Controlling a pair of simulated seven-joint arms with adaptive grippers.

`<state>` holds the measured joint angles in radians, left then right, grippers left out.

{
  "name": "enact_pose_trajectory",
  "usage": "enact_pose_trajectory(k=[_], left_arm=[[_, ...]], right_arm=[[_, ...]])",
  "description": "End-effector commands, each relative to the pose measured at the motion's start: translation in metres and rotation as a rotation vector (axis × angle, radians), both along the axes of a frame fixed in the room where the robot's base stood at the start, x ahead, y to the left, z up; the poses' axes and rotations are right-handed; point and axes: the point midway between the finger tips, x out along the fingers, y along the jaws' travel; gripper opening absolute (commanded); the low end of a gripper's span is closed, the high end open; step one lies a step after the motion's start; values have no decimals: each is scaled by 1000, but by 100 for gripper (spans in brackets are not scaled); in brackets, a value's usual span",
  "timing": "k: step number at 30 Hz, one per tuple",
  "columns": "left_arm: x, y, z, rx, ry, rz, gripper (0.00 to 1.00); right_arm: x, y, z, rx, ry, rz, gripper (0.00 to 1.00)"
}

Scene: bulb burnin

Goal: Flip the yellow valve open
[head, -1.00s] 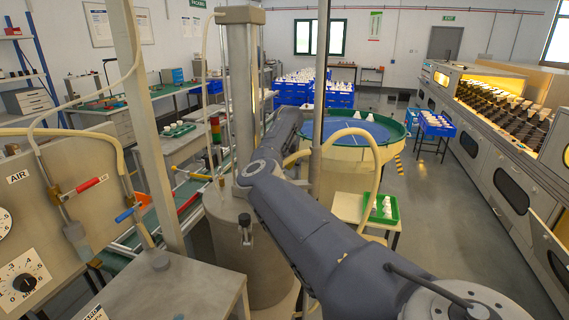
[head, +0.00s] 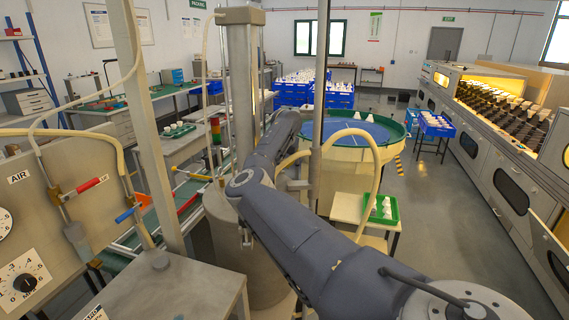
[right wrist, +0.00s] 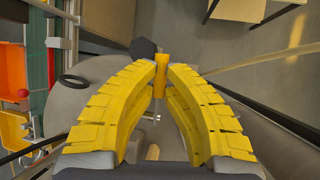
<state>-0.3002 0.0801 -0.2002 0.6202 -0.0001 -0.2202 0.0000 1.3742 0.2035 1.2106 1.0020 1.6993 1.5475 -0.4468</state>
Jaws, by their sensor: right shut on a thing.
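The yellow valve's handle (right wrist: 161,75) is a short yellow bar in the right wrist view, upright in the picture between the tips of my right gripper. My right gripper (right wrist: 161,79) has yellow ribbed fingers, shut on this handle at the tips. A dark rounded knob-like part (right wrist: 143,50) sits just left of the handle. The valve's body is mostly hidden by the fingers. In the head view my right arm crosses from the lower right to the middle, and its gripper and the valve cannot be made out there. My left gripper is in no view.
A grey column (head: 241,90) on a round base stands beside my right arm. A thin metal post (head: 321,90) and a beige hose (head: 372,165) are close to the arm. A panel with red and blue levers (head: 50,200) is at left. A green tray (head: 378,209) sits on a small table.

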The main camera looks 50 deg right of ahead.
Motion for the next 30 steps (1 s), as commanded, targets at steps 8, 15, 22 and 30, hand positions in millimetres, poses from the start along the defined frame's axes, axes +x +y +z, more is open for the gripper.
enact_pose_trajectory(k=[8,15,22,30], left_arm=[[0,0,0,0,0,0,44],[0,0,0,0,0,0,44],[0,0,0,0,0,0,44],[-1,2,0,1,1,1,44]], right_arm=[[-1,0,0,-23,-10,1,0],[-1,0,0,-22,-9,1,20],[-1,0,1,-22,-10,0,37],[-2,2,6,-22,-10,-1,37]])
